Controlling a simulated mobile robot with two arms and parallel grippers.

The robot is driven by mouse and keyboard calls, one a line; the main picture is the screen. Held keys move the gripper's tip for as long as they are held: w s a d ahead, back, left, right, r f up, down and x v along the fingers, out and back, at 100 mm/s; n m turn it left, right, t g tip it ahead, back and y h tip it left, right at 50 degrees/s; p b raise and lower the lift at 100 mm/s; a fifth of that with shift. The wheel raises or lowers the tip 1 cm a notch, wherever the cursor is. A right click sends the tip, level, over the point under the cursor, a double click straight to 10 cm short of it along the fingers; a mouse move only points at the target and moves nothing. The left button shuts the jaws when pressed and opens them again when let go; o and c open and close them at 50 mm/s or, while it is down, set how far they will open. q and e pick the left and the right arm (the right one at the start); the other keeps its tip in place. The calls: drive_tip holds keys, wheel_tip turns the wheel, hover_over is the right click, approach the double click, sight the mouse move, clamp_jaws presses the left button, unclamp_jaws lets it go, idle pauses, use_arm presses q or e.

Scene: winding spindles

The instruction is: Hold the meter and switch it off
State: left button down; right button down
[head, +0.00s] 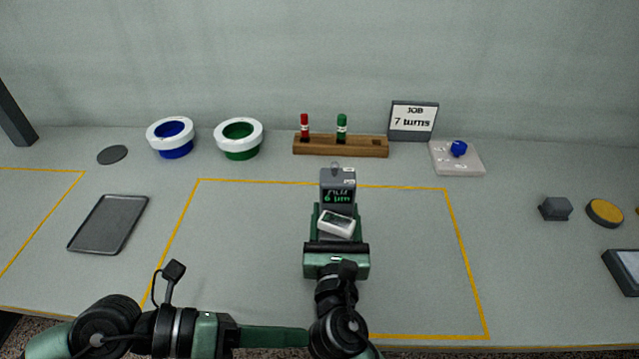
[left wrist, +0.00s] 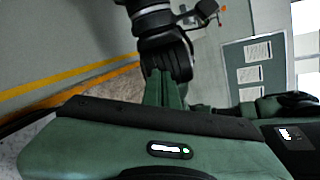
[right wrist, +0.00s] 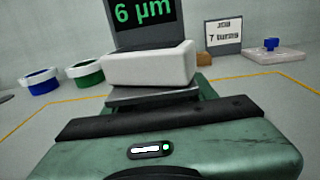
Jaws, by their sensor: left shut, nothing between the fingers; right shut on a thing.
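The meter (head: 338,197) is a dark grey upright box with lit green text on its screen, ending in "6 µm". It also shows in the right wrist view (right wrist: 143,14). A white block (head: 337,223) with a dark panel sits just in front of its lower part; I cannot tell whether it belongs to the meter. My right gripper (head: 336,212) is shut on the meter from the near side; the white block partly hides the grip. My left gripper (head: 304,338) is shut and empty, pointing right, close to my right arm's wrist. Its fingers show in the left wrist view (left wrist: 163,84).
Behind stand a blue spool (head: 171,138), a green spool (head: 239,138), a wooden rack (head: 340,147) with red and green markers, a "7 turns" sign (head: 413,121) and a pale plate (head: 457,160) with a blue knob. A dark tray (head: 108,224) lies left. The yellow-outlined area is otherwise clear.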

drive_tip(key=shift+f, duration=0.25)
use_arm(q)
drive_tip(key=w+a+r+n+t+h, duration=0.3)
drive_tip(key=w+a+r+n+t, duration=0.2)
drive_tip(key=w+t, duration=0.4)
drive_tip(key=shift+w+r+n+t+h, duration=0.3)
drive_tip(key=shift+w+r+n+t, duration=0.1)
drive_tip(key=shift+w+r+n, duration=0.25)
